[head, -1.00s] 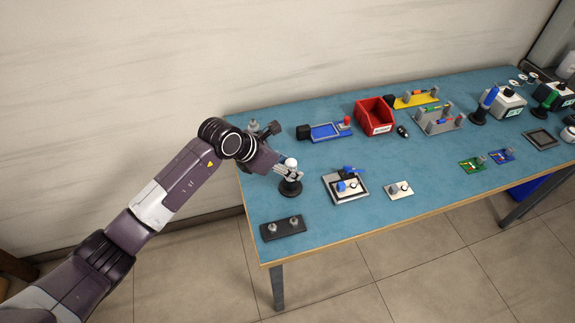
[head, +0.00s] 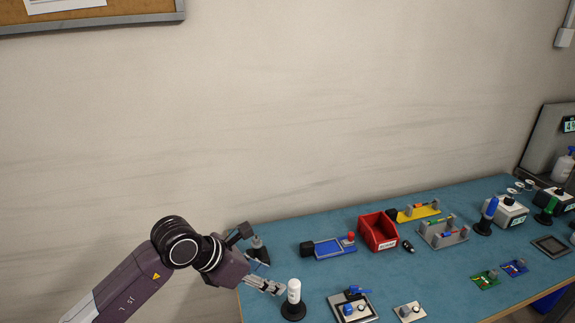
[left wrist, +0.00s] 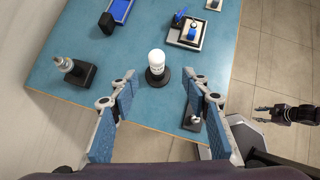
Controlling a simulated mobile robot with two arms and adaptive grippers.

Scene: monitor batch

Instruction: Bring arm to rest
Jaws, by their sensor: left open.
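My left gripper (head: 272,288) is open and empty just left of a white cylinder (head: 294,289) that stands upright in a round black base on the blue table (head: 290,230). In the left wrist view the two blue-padded fingers (left wrist: 118,112) are spread wide. The white cylinder (left wrist: 156,62) stands beyond the fingertips, apart from them. A dark gripper (left wrist: 275,114), which looks like my right one, hangs over the floor at the right of that view, too small to read its jaws.
A grey-black fixture (head: 258,250) stands close behind my left gripper. Right of the cylinder are a plate with blue parts (head: 352,306), a blue tray (head: 328,247) and a red bin (head: 379,230).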

